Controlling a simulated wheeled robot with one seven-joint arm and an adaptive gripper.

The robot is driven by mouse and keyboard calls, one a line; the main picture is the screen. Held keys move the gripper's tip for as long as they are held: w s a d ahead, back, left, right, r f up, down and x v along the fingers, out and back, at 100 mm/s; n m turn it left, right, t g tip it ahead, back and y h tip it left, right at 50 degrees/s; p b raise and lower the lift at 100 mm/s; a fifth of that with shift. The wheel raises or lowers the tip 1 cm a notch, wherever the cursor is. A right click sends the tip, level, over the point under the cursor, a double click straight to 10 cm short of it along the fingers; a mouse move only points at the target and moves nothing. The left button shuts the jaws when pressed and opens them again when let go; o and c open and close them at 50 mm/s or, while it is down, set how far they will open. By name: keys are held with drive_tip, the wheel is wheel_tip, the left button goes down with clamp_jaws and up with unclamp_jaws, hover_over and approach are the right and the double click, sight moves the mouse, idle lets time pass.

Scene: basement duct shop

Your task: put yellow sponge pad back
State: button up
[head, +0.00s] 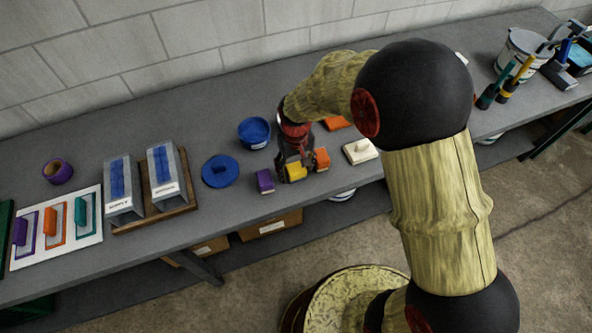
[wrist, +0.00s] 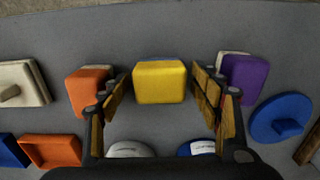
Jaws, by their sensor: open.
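The yellow sponge pad (head: 296,172) sits on the grey bench near its front edge, between a purple pad (head: 265,181) on its left and an orange pad (head: 322,159) on its right. My gripper (head: 294,162) is lowered over the yellow pad, fingers pointing down. In the wrist view, the yellow pad (wrist: 159,82) is between the two spread fingers of my gripper (wrist: 161,90), with a visible gap on each side. The orange pad (wrist: 90,88) and purple pad (wrist: 243,78) lie just outside the fingers.
A white board (head: 62,258) with coloured outlines holds purple, orange and teal handled pieces at far left. Grey boxes with blue tops (head: 122,190) stand on a wooden base. A blue lid (head: 220,171), blue bowl (head: 254,132) and cream lid (head: 360,151) are nearby.

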wheel_tip(320, 180, up, 11)
drive_tip(key=p, duration=0.2)
wheel_tip(320, 180, up, 8)
drive_tip(key=t, duration=0.1)
hover_over(297, 168)
drive_tip(key=s+d, duration=0.2)
drive_tip(key=d, duration=0.2)
drive_tip(key=s+d+r+m+t, duration=0.1)
drive_tip(key=s+d+r+t, duration=0.1)
drive_tip(key=s+d+r, duration=0.3)
drive_tip(key=s+d+r+m+t, duration=0.2)
drive_tip(key=s+d+r, duration=0.3)
drive_tip(key=s, duration=0.7)
wheel_tip(297, 168, up, 2)
drive_tip(key=shift+s+r+t, duration=0.15)
drive_tip(key=shift+s+t, duration=0.15)
drive_tip(key=shift+s, duration=0.1)
drive_tip(key=shift+b, duration=0.3)
wheel_tip(297, 168, down, 3)
drive_tip(key=b, duration=0.3)
